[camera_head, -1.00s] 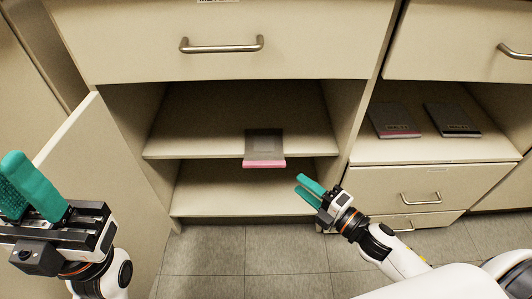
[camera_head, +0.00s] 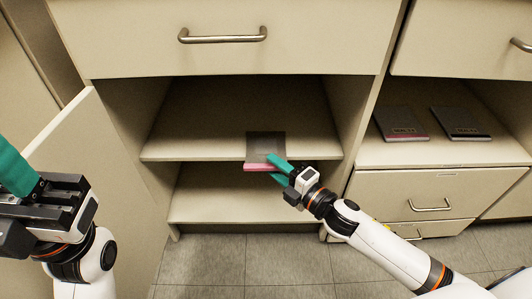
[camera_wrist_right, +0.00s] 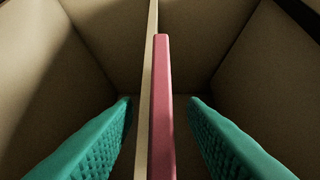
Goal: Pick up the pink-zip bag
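The pink-zip bag (camera_head: 265,147) is a flat grey pouch with a pink edge. It lies on the upper shelf of the open cabinet, its pink edge jutting past the shelf's front. In the right wrist view the pink edge (camera_wrist_right: 162,110) runs between the two teal fingers. My right gripper (camera_head: 277,169) is open at the bag's front edge, one finger above and one below; the fingers look apart from the bag. My left gripper (camera_head: 15,175) is at the far left, partly cut off by the frame; its finger opening is not clear.
The upper shelf (camera_head: 200,130) is otherwise bare, with another shelf (camera_head: 215,207) below. Two dark flat pouches, one with a pink edge (camera_head: 401,124) and one darker (camera_head: 460,123), lie in the right compartment. An open door (camera_head: 95,150) stands at left.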

